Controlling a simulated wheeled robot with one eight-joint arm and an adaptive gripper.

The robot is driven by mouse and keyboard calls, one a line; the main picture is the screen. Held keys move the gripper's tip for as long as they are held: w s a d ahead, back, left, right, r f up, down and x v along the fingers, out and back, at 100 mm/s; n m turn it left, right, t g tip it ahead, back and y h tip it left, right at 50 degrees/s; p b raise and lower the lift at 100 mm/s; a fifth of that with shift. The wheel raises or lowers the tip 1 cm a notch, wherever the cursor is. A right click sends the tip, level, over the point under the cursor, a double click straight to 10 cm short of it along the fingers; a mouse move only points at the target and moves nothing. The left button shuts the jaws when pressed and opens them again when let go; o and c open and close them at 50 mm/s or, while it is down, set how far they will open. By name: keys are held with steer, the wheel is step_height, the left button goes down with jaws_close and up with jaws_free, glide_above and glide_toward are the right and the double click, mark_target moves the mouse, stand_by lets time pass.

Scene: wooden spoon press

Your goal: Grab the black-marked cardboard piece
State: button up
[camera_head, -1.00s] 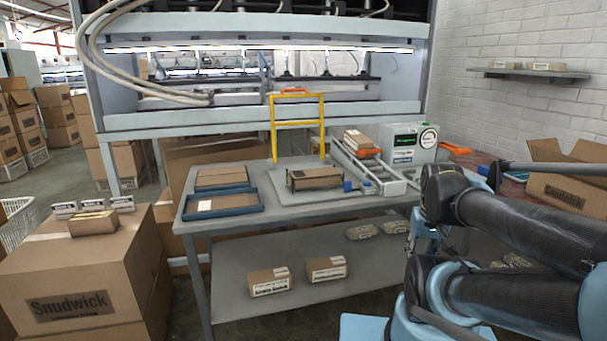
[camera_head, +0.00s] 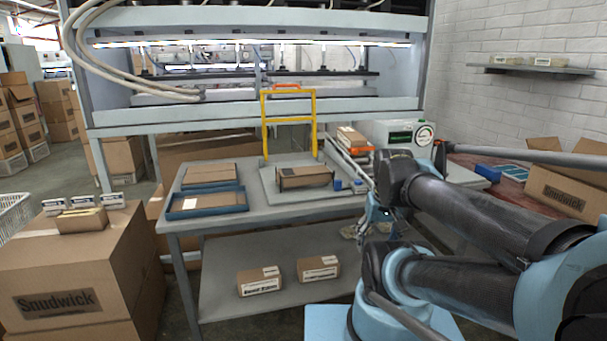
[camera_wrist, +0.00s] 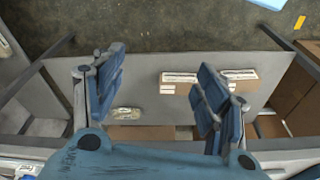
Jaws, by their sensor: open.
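A brown cardboard piece with black edge marks (camera_head: 305,177) sits on the grey plate on the table, in front of the yellow frame. I take it for the black-marked one. My gripper (camera_wrist: 160,85) is open and empty in the wrist view, with its blue fingers wide apart. Beneath them is a grey lower shelf with boxes. In the head view my gripper is low at the table's right, partly hidden by my arm, apart from the cardboard piece. I cannot make out the marked piece in the wrist view.
The yellow frame (camera_head: 265,130) stands behind the plate. Two small boxes (camera_head: 259,281) (camera_head: 318,269) sit on the lower shelf.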

steer(key=o, duration=0.5)
steer(key=w+a+r+m, duration=0.1)
steer(key=w+r, duration=0.1)
steer(key=w+r+m, duration=0.1)
steer(key=w+r, duration=0.1)
steer(key=r, duration=0.1)
steer(key=w+a+r+m+y, duration=0.1)
steer(key=w+r, duration=0.2)
steer(key=shift+a+r+m+g, duration=0.15)
steer(key=shift+a+m+g, duration=0.15)
steer(key=shift+g, duration=0.1)
steer(key=shift+c, duration=0.2)
steer(key=w+a+r+m+g+y, duration=0.1)
steer(key=w+a+r+m, duration=0.35)
steer(key=w, duration=0.45)
steer(key=w+a+r+m+g+y, duration=0.1)
steer(key=w+a+r+m, duration=0.3)
steer(key=w, duration=0.5)
steer(key=w+a+r+m+g+y, duration=0.1)
steer(key=w+a+r+m, duration=0.2)
steer(key=w+r, duration=0.45)
glide_toward(305, 170)
steer(key=x, duration=0.4)
steer(key=shift+d+f, duration=0.1)
steer(key=shift+f, duration=0.35)
steer(key=shift+s+a+x, duration=0.1)
steer(key=shift+x, duration=1.3)
steer(key=shift+s+a+x, duration=0.1)
steer(key=shift+s+x, duration=0.05)
steer(key=shift+x, duration=1.25)
